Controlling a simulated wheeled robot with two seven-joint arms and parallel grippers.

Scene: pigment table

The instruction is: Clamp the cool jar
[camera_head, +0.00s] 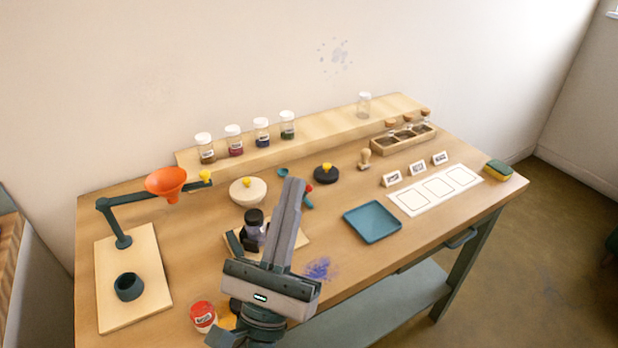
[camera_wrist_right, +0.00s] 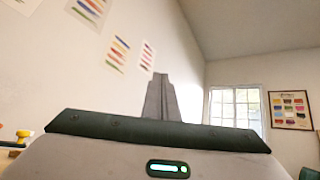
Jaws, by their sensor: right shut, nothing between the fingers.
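A jar with a black lid and dark bluish contents (camera_head: 254,222) stands upright on a small wooden board (camera_head: 292,243) near the middle of the table. Dark clamp-like parts (camera_head: 235,242) sit against its left side. A teal lever with a red knob (camera_head: 308,198) shows behind the board, partly hidden by my gripper. My right gripper (camera_head: 294,182) is shut and empty, its fingers pointing up and away just right of the jar in the head view. Its closed fingers also show in the right wrist view (camera_wrist_right: 160,100), against the wall. My left gripper is out of view.
A blue tray (camera_head: 372,222) lies to the right. Several jars line the back shelf (camera_head: 330,122).

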